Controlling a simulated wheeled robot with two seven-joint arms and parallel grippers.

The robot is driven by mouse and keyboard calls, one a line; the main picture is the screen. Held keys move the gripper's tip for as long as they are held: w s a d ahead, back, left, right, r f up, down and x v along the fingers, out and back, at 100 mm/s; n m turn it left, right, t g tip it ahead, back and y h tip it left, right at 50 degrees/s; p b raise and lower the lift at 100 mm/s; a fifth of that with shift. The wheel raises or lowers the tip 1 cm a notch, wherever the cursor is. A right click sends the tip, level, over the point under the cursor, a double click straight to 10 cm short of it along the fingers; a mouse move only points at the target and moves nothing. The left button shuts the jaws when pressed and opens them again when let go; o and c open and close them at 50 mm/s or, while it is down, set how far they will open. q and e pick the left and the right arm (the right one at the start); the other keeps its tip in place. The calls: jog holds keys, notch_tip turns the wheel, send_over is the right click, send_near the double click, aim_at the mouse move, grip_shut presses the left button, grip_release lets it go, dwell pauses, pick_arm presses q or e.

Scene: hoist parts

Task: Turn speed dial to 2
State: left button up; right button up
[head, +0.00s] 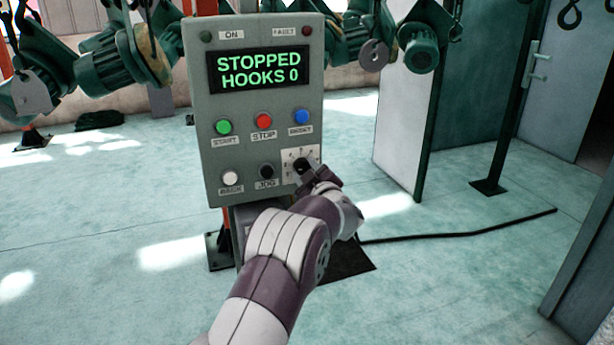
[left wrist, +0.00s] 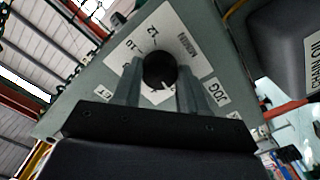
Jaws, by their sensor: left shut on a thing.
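The speed dial is a round black knob on a white scale plate, low on the right of the grey control panel (head: 209,110). In the left wrist view the knob (left wrist: 159,69) shows between my fingers, with a small white mark on its lower part. Scale numbers 10 and 12 are legible above it; the lower numbers are partly hidden by the fingers. My left gripper (head: 308,172) is shut on the knob, one finger on each side. In the head view it partly covers the dial plate (head: 290,155). My right gripper is not in view.
The panel's screen (head: 258,72) reads STOPPED, HOOKS 0. Green (head: 223,127), red (head: 264,121) and blue (head: 301,116) buttons sit above the dial. A white button (head: 230,178) and a black JOG button (head: 266,171) are left of it. A black cable (head: 460,234) lies on the floor.

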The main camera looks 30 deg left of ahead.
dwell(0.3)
pick_arm(q)
jog(key=o, duration=1.1)
jog(key=shift+c, duration=0.2)
jog(key=shift+s+d, duration=0.25)
jog(key=shift+d, duration=0.1)
jog(key=b+v, duration=0.1)
jog(key=v, duration=1)
jog(key=shift+s+d, duration=0.25)
jog(key=shift+s, duration=0.1)
